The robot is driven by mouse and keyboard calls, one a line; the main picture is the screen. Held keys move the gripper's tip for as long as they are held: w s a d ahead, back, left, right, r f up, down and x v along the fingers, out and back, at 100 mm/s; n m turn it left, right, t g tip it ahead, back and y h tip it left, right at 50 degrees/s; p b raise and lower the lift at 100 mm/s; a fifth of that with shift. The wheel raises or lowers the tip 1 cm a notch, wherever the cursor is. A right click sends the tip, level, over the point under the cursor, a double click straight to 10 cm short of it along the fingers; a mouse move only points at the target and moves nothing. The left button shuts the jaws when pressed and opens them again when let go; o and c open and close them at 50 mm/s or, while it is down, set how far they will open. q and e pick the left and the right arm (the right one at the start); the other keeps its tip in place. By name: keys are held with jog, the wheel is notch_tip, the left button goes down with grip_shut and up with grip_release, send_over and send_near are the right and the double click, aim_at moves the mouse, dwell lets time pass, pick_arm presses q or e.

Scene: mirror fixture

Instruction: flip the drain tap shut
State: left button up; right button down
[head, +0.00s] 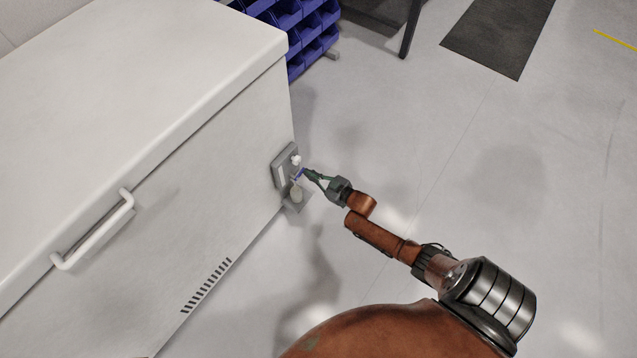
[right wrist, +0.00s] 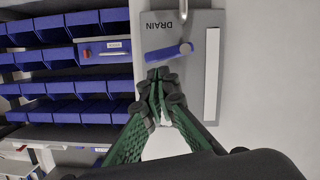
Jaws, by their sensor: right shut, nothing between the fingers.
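The drain tap's grey plate (head: 279,172) is on the side of a white chest near its right corner. In the head view the right gripper (head: 306,173) reaches the tap from the right. The left gripper is not in view.
The white chest (head: 190,130) with a white handle (head: 95,232) fills the left. Blue bins (head: 310,30) stand behind it. The floor to the right is clear, with a dark mat (head: 498,35) farther back.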

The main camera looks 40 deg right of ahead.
jog(key=v, duration=1)
jog(key=shift+s, duration=0.1)
